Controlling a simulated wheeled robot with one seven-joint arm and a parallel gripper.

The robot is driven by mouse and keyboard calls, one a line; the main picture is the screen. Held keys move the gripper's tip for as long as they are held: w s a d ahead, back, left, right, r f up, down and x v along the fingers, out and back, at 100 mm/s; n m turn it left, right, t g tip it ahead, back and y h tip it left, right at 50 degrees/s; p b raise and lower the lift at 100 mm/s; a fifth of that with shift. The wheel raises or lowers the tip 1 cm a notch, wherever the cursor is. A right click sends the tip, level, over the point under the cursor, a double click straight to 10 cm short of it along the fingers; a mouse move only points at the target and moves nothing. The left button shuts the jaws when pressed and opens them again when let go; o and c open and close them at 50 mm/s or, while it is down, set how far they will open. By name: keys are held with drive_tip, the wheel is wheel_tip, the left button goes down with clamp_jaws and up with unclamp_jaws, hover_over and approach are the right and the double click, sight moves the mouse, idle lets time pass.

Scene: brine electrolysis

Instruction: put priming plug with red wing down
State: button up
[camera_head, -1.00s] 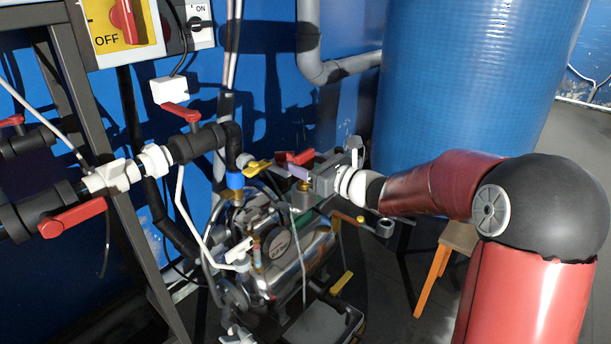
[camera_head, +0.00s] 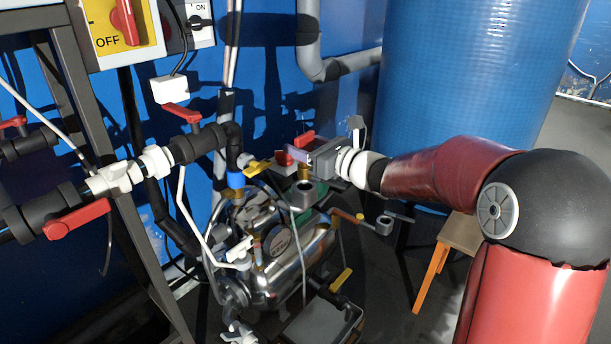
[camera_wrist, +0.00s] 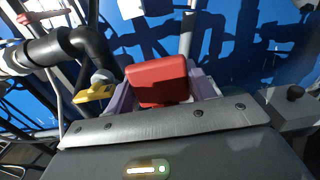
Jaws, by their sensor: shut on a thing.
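The priming plug with its red wing (camera_head: 305,141) is in my gripper (camera_head: 298,154), which is shut on it. In the wrist view the red wing (camera_wrist: 158,80) stands up between the two purple fingers (camera_wrist: 121,100). The plug's lower part is hidden in the wrist view by my gripper's body. In the head view my gripper is above the steel pump (camera_head: 290,245), beside an upright grey ring-shaped port (camera_head: 305,190). A brass-coloured piece shows just under the gripper; I cannot tell whether it belongs to the plug.
A yellow-handled valve (camera_head: 258,167) is close to the left of my gripper, also in the wrist view (camera_wrist: 93,93). Black pipes with red valve handles (camera_head: 75,217) lie left. A blue tank (camera_head: 470,75) stands behind. A wooden stool (camera_head: 458,235) is at right.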

drive_tip(key=shift+r, duration=0.55)
